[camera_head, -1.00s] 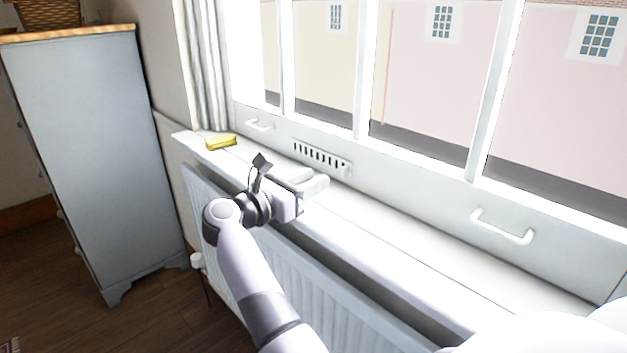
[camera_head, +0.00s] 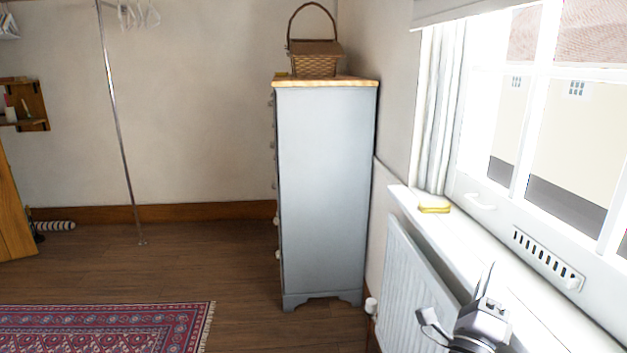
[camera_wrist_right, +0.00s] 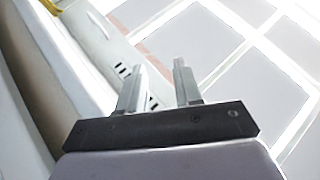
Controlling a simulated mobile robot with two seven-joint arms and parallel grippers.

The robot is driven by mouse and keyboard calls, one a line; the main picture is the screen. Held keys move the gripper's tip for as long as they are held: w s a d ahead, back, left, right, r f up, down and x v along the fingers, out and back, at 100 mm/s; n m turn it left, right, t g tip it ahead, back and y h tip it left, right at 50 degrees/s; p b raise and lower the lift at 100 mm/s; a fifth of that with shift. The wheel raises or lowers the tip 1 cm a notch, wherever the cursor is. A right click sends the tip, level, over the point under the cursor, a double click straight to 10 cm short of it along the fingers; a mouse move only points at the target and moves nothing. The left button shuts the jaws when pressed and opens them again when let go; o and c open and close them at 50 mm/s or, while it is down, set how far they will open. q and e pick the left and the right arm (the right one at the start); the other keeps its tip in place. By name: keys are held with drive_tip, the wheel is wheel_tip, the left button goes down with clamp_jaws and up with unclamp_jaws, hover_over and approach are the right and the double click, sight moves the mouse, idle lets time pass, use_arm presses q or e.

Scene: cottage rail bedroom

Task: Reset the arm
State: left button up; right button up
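My right gripper (camera_head: 487,284) is at the lower right of the head view, over the white windowsill (camera_head: 464,250) beside the window. In the right wrist view its two fingers (camera_wrist_right: 159,84) stand apart with nothing held between them. The sill and the vent slots lie behind the fingers there. My left gripper is in neither view.
A yellow item (camera_head: 434,207) lies on the sill near the curtain (camera_head: 441,110). A white radiator (camera_head: 410,285) is below the sill. A grey-blue dresser (camera_head: 328,190) bears a wicker basket (camera_head: 314,62). A red rug (camera_head: 110,328) lies on open wooden floor.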

drive_tip(key=s+a+f+n+y+p, duration=0.2)
drive_tip(key=s+a+f+n+y, duration=0.3)
drive_tip(key=n+y, duration=0.45)
drive_tip(key=s+a+f+n+y+p, duration=0.3)
drive_tip(key=f+n+y, duration=0.35)
drive_tip(key=n, duration=0.55)
use_arm(q)
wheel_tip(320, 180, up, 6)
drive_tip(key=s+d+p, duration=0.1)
drive_tip(key=p, duration=0.1)
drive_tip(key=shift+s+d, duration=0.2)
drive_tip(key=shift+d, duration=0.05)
use_arm(e)
drive_tip(key=s+a+f+n+g, duration=0.1)
drive_tip(key=s+f+n+g, duration=0.3)
drive_tip(key=s, duration=0.4)
drive_tip(key=s+a+f+n+g+y, duration=0.1)
drive_tip(key=s+f+n+g, duration=0.3)
drive_tip(key=s, duration=0.5)
wheel_tip(320, 180, down, 4)
drive_tip(key=shift+a+r+n+g, duration=0.25)
drive_tip(key=shift+a+n+g, duration=0.15)
drive_tip(key=shift+a+n, duration=0.55)
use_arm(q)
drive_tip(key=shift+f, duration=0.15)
use_arm(e)
drive_tip(key=shift+w+d, duration=0.1)
drive_tip(key=shift+d, duration=0.05)
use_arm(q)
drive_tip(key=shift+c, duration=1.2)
